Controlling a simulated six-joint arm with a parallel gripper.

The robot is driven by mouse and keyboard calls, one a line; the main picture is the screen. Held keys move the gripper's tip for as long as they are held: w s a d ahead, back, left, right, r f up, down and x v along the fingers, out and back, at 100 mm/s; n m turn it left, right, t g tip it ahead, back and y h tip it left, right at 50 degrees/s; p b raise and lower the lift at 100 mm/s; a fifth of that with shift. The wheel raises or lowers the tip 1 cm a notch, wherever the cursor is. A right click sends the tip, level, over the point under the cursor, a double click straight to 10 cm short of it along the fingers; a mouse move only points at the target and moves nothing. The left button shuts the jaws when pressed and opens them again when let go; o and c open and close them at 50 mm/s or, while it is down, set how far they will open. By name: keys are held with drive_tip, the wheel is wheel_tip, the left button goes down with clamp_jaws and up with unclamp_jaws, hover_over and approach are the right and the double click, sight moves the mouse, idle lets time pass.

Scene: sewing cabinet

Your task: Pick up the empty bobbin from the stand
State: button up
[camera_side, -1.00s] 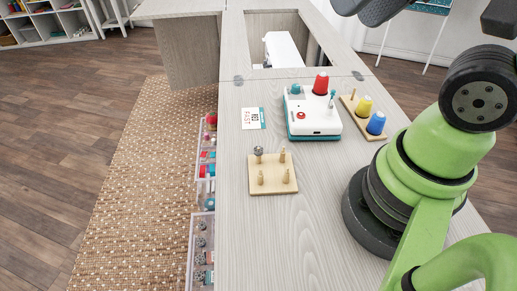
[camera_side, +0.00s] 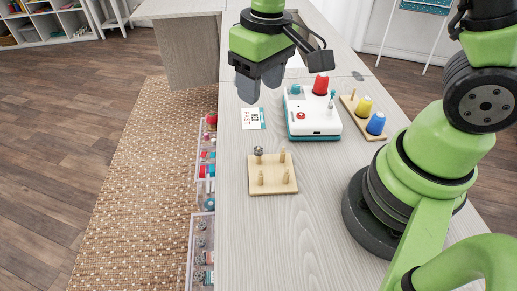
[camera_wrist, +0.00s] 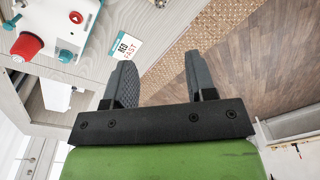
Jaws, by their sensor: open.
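The wooden bobbin stand (camera_side: 273,185) lies on the cabinet top, left of centre in the side view, with several upright pegs. One small metallic grey bobbin (camera_side: 258,151) sits on its back left peg; the other pegs look bare. My gripper (camera_side: 259,92) hangs above the tabletop, behind the stand and apart from it. In the wrist view my gripper (camera_wrist: 158,72) has its two fingers spread with nothing between them. In that view a small part of what may be the stand shows at the top edge, too cropped to tell.
A white and teal winder (camera_side: 312,118) with a red spool (camera_side: 320,83) stands right of the stand. A thread rack (camera_side: 349,101) holds yellow (camera_side: 364,105) and blue (camera_side: 376,123) spools. A card reading FAST (camera_side: 253,118) lies behind the stand. Open drawers (camera_side: 201,235) run along the left edge.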

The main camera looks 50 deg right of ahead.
hover_over(259, 148)
drive_tip(key=shift+n+g, duration=0.4)
drive_tip(key=f, duration=0.7)
drive_tip(key=shift+w+f, duration=0.25)
drive_tip(key=shift+f, duration=0.1)
drive_tip(key=shift+s+a+f, duration=0.1)
drive_tip(key=shift+s+f, duration=0.1)
drive_tip(key=shift+f, duration=1.25)
drive_tip(key=shift+s+a+f, duration=0.1)
drive_tip(key=shift+s+f, duration=0.05)
drive_tip(key=shift+f, duration=1.3)
clamp_jaws()
